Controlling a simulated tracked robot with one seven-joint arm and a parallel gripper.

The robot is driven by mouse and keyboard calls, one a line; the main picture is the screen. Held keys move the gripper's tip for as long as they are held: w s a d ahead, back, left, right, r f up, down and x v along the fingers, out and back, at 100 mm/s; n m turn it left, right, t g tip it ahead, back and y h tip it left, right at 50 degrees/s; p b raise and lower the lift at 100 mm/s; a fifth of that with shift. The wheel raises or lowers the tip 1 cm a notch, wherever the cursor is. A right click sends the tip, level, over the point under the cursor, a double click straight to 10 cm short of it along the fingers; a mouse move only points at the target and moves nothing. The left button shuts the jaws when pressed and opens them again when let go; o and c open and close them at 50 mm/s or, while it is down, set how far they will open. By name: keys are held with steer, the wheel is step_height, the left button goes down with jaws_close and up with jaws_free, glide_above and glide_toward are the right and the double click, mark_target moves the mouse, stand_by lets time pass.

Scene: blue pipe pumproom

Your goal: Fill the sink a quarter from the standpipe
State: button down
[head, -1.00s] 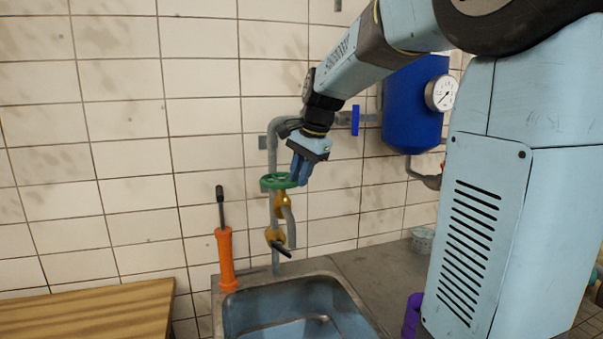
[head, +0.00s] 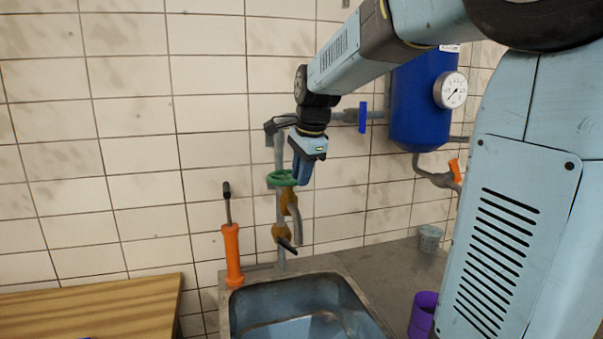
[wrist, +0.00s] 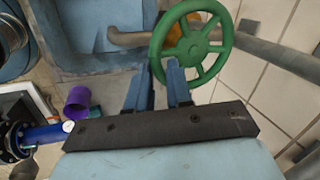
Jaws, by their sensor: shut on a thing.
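The standpipe (head: 281,155) runs up the tiled wall behind the sink, with a green handwheel (head: 283,178) on its brass valve (head: 290,202) and a grey spout below. A second brass fitting with a dark lever (head: 287,244) sits lower. My gripper (head: 302,180) is at the right side of the handwheel, pointing down. In the wrist view its blue fingers (wrist: 160,72) are shut on the handwheel rim, with the wheel (wrist: 192,42) beyond them. The sink basin (head: 262,294) is blue-grey inside. I cannot tell its water level.
An orange-handled tool (head: 231,255) stands left of the sink beside a wooden top (head: 90,303). A purple cup (head: 423,314) and a small pale basket (head: 429,238) are on the right counter. A blue tank (head: 420,105) with a gauge hangs on the wall.

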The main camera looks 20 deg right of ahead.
steer(key=shift+s+f, duration=0.15)
steer(key=shift+f, duration=0.2)
steer(key=c, duration=1.1)
jaws_free()
steer(key=shift+a, duration=0.1)
steer(key=shift+r, duration=0.1)
steer(key=shift+r, duration=0.1)
steer(key=v, duration=1.3)
steer(key=shift+r, duration=0.3)
